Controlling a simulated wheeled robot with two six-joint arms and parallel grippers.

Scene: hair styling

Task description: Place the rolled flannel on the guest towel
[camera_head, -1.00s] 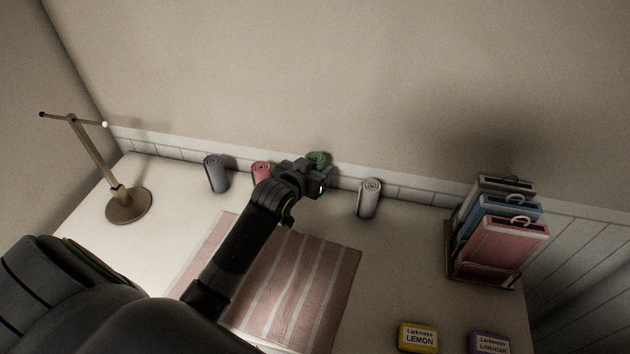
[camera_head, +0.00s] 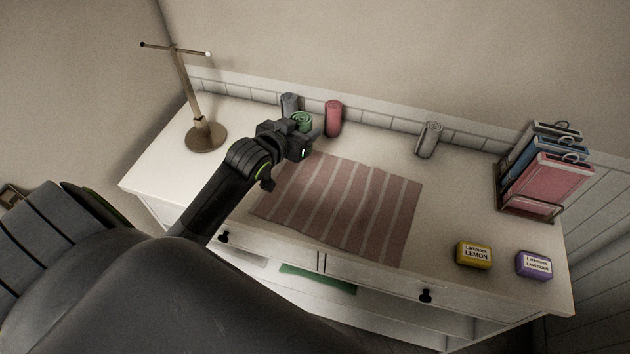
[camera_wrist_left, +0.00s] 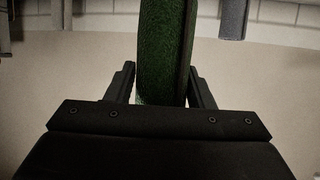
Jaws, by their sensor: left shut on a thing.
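A green rolled flannel (camera_head: 301,120) stands upright in my left gripper (camera_head: 306,135), behind the far left corner of the towel. In the left wrist view the green flannel (camera_wrist_left: 161,50) sits between both fingers, and the gripper (camera_wrist_left: 160,88) is shut on it. Whether its base touches the tabletop is hidden. The guest towel, pink with pale stripes (camera_head: 350,210), lies flat in the middle of the dresser top. My right gripper is not in view.
A blue-grey roll (camera_head: 289,102), a pink roll (camera_head: 333,118) and a light grey roll (camera_head: 429,140) stand along the back wall. A T-shaped stand (camera_head: 205,137) is at left. A book rack (camera_head: 530,208), yellow box (camera_head: 473,254) and purple box (camera_head: 533,265) are at right.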

